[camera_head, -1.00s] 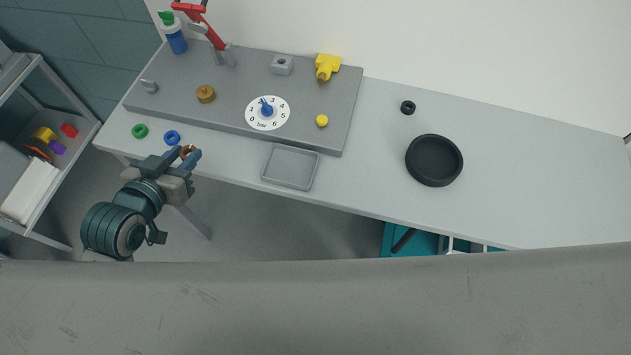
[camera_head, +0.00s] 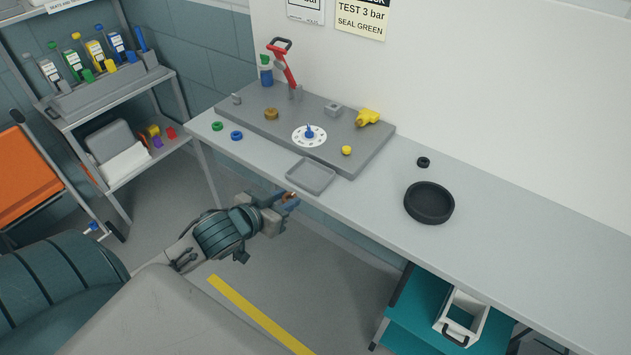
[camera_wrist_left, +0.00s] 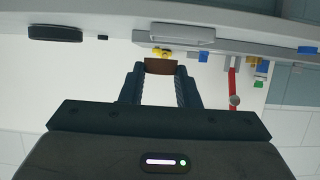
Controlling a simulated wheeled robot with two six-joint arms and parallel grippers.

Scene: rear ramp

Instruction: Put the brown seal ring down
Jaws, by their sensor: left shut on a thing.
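My left gripper (camera_head: 288,199) is shut on the brown seal ring (camera_head: 291,195), which shows as a small brown patch between the fingertips. In the left wrist view the ring (camera_wrist_left: 160,66) is seen edge-on between the two dark fingers. In the head view the gripper appears just off the bench's front edge, below the shallow grey tray (camera_head: 311,188). The tray looks empty. A green ring (camera_head: 217,126) and a blue ring (camera_head: 236,135) lie on the bench's left end. My right gripper is not in view.
A black dish (camera_head: 429,203) and a small black ring (camera_head: 423,162) lie to the right. The bench between tray and dish is clear.

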